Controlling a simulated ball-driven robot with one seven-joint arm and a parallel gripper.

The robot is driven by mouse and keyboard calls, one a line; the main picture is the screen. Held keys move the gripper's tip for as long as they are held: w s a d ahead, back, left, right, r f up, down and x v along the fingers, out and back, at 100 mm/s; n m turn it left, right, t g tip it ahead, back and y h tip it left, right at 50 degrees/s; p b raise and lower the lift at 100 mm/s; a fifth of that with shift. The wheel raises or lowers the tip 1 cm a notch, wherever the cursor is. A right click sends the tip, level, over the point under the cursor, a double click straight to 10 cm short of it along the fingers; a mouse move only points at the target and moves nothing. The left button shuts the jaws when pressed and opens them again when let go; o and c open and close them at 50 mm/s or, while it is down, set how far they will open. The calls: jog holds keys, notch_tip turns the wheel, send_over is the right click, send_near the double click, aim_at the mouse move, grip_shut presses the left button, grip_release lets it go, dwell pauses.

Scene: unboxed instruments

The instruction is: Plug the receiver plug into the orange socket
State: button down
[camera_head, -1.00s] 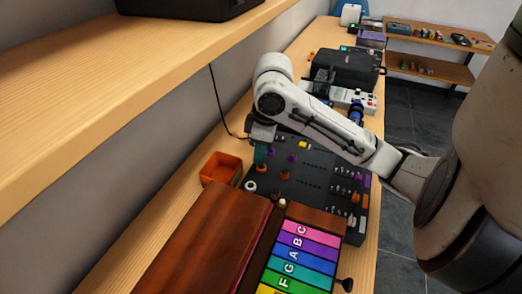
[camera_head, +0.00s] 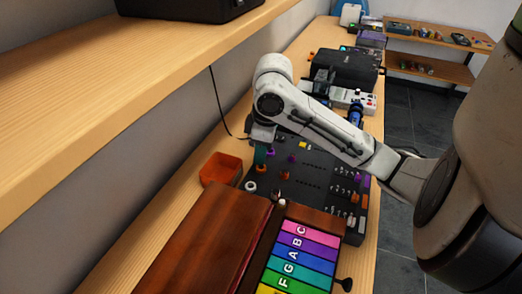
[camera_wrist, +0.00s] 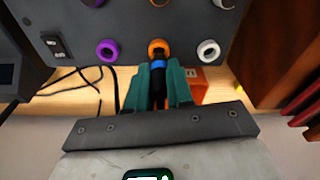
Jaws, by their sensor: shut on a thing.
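My gripper (camera_wrist: 157,92) has green fingers that are shut on the receiver plug (camera_wrist: 158,75), a dark plug with a blue band. In the wrist view the plug's tip is at the orange socket (camera_wrist: 159,44), overlapping its lower rim. I cannot tell how deep the tip sits. The socket is a ring on the dark panel (camera_wrist: 150,20), between a purple ring (camera_wrist: 107,50) and a white ring (camera_wrist: 208,52). In the head view my gripper (camera_head: 260,154) points down just above an orange socket (camera_head: 261,169) near the panel's left edge.
An orange open box (camera_head: 221,168) stands left of the panel, close to the gripper. A brown wooden case (camera_head: 205,240) and a coloured keyboard (camera_head: 295,262) lie in front. A wooden shelf (camera_head: 120,75) overhangs at left. Black cables (camera_wrist: 75,80) lie by the panel.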

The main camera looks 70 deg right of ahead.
jog(key=shift+f+b, duration=0.9)
jog(key=shift+f, duration=0.2)
dwell(0.6)
jog(key=c, duration=0.9)
grip_release()
jog(key=r, duration=0.2)
jog(key=r+p, duration=0.1)
jog(key=r, duration=0.4)
jog(key=shift+s+r, duration=0.2)
jog(key=shift+s, duration=0.2)
